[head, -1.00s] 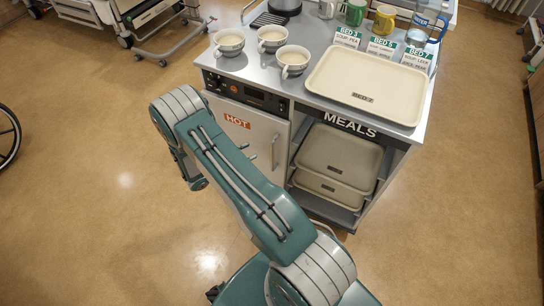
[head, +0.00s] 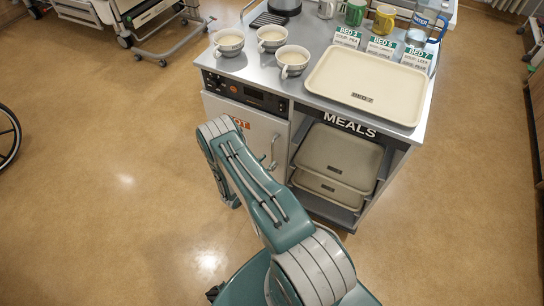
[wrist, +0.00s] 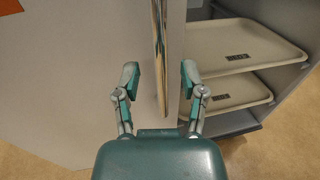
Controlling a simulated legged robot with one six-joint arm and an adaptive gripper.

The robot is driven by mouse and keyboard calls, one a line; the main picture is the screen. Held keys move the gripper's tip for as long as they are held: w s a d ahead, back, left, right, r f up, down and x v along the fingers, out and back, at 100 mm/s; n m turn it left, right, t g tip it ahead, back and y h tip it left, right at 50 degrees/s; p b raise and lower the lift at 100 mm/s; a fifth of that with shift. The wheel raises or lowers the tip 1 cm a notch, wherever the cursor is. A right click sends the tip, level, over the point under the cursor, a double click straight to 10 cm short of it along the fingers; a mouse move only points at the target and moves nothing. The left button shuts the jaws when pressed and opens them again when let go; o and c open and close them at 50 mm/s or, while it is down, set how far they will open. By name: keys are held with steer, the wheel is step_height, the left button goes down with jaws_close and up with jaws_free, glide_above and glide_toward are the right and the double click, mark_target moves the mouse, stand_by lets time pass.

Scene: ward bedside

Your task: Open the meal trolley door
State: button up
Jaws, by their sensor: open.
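The meal trolley (head: 300,97) stands ahead. Its pale door (head: 217,106), with an orange HOT label partly covered by my arm, is on the left of the front and looks shut. The metal door handle (head: 274,150) is upright near the door's right edge. In the wrist view the door (wrist: 75,85) fills the left side, and the handle (wrist: 161,60) runs down between my spread fingers. My gripper (wrist: 160,78) is open, one finger on each side of the handle, with gaps visible. In the head view my arm hides most of the gripper.
Trays sit in the open MEALS bay (head: 338,158) right of the door. On top are soup cups (head: 272,40), a large tray (head: 366,85), bed cards and mugs. A wheelchair wheel (head: 8,135) is far left. Floor left of the trolley is clear.

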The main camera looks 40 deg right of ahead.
mark_target(272, 157)
steer(key=shift+w+d, duration=0.15)
steer(key=shift+d, duration=0.65)
steer(key=shift+w+d, duration=0.15)
steer(key=shift+d, duration=0.65)
jaws_close()
steer(key=shift+a, duration=0.15)
